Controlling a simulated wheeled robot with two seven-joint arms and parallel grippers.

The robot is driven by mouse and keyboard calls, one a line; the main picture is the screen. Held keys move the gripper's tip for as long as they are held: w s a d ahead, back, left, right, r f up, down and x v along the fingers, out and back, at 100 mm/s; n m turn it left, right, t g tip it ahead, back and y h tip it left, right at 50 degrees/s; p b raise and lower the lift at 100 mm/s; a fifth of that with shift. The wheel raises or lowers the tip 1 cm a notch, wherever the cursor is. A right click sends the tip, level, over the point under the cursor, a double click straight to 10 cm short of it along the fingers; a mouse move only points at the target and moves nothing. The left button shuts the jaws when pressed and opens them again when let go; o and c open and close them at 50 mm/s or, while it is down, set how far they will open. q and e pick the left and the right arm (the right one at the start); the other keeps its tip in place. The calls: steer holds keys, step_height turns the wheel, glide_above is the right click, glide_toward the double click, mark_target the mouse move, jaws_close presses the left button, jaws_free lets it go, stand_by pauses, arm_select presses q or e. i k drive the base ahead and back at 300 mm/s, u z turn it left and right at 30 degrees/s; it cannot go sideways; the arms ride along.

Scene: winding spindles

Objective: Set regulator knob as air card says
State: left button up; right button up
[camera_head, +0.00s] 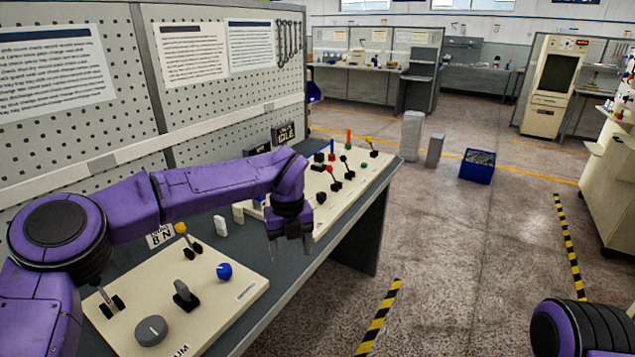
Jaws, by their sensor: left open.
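A cream control panel (215,318) lies on the near end of the bench. It carries a grey round knob (151,330), a dark grey upright handle (184,292), a blue round knob (224,271) and a yellow-tipped lever (186,236). I cannot tell which knob is the regulator. A small white card (159,236) with black letters stands behind the panel; it looks like "B N" or "8 N", and I cannot tell if it is the air card. My left gripper (291,254) is open and empty, pointing down to the right of the blue knob, apart from it. My right gripper is out of view.
A second cream panel (350,190) with several coloured levers lies further along the bench. A pegboard (195,125) with printed sheets rises behind. A blue bin (477,166) stands on the floor, right of the bench.

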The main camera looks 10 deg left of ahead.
mark_target(320, 196)
steer(key=i, duration=1.4)
steer(key=z, duration=0.05)
